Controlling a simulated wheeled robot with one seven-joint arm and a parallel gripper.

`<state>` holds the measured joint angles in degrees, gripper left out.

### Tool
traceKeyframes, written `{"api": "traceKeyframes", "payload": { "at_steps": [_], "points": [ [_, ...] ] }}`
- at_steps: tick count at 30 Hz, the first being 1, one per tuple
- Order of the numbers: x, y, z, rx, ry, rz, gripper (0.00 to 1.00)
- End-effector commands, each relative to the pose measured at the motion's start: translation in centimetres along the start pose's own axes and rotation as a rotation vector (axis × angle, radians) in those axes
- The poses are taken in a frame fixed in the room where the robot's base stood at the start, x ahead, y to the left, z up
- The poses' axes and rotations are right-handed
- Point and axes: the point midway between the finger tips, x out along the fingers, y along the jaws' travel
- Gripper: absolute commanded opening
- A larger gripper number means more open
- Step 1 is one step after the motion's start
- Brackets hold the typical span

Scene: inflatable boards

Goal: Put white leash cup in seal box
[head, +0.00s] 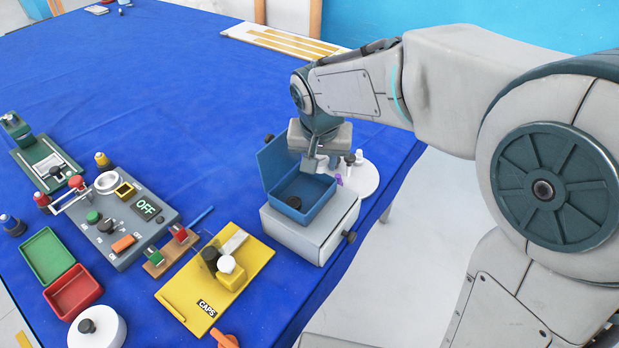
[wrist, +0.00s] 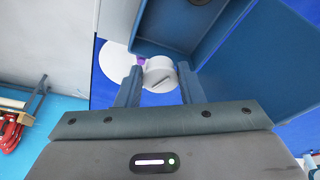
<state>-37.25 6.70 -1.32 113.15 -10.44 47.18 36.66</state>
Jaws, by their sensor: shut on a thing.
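My gripper (head: 318,164) is shut on a small white round cup (wrist: 160,73) with a slot across its face. In the wrist view the cup sits between the two fingertips. In the head view the fingers mostly hide it. The gripper is just above the back edge of an open blue box (head: 318,207), likely the seal box. Its lid stands raised on the left. A dark round piece (head: 294,202) lies inside. The box's blue wall also shows in the wrist view (wrist: 215,45).
The blue box sits on a grey drawer unit (head: 292,232) near the table's right edge. A white round stand (head: 366,180) with small pegs is just behind it. A yellow CAPS board (head: 248,262) and a grey control panel (head: 122,256) lie left.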

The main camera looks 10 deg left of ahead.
Motion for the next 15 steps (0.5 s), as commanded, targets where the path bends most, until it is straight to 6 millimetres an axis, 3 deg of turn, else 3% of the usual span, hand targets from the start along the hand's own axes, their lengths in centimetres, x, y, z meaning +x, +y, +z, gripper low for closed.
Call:
{"api": "traceKeyframes", "payload": {
  "at_steps": [6,15],
  "points": [
    [1.0,-2.0,1.6,-0.001,0.000,0.000,0.13],
    [4.6,-2.0,2.6,0.000,-0.003,0.002,0.13]
  ]
}}
